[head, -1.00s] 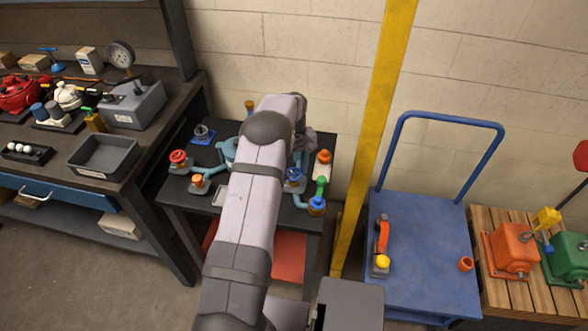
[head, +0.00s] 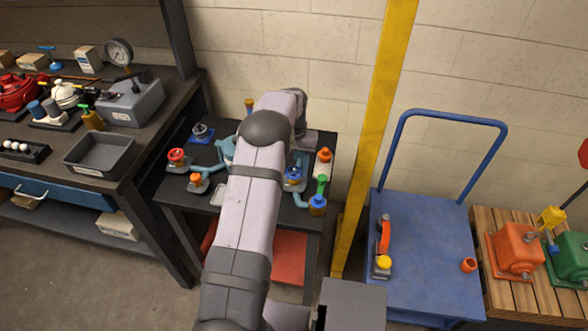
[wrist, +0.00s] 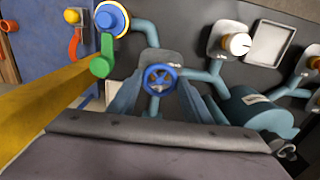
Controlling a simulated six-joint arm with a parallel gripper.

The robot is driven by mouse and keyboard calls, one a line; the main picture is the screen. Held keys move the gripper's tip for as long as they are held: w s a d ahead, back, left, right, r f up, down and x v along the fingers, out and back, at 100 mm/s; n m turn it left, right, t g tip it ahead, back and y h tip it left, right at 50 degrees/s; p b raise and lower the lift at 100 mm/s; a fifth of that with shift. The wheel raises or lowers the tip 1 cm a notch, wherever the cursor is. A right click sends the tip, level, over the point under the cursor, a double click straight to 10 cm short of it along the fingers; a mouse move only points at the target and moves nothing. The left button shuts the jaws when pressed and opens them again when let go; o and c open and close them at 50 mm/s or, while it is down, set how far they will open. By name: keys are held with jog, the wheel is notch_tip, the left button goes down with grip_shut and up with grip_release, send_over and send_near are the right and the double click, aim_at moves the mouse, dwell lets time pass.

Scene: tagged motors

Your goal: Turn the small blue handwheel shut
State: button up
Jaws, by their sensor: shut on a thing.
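The small blue handwheel (wrist: 159,78) shows in the wrist view, spoked and mounted on a grey plate with a teal pipe. In the head view the blue handwheel (head: 293,174) is just right of my arm, on the dark table. My gripper (wrist: 160,88) has its two blue-grey fingers on either side of the wheel and is shut on it. The exact contact at the fingertips is hard to see. My forearm hides much of the gripper in the head view.
A yellow post (head: 372,150) rises right of the table (head: 190,215).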

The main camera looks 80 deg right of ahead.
aim_at(293, 171)
jog(key=shift+m, duration=1)
jog(key=o, duration=1.1)
jog(key=shift+c, duration=0.2)
jog(key=shift+r, duration=0.15)
jog(key=shift+r+b, duration=1.3)
jog(key=shift+r, duration=2.3)
jog(key=shift+w, duration=0.1)
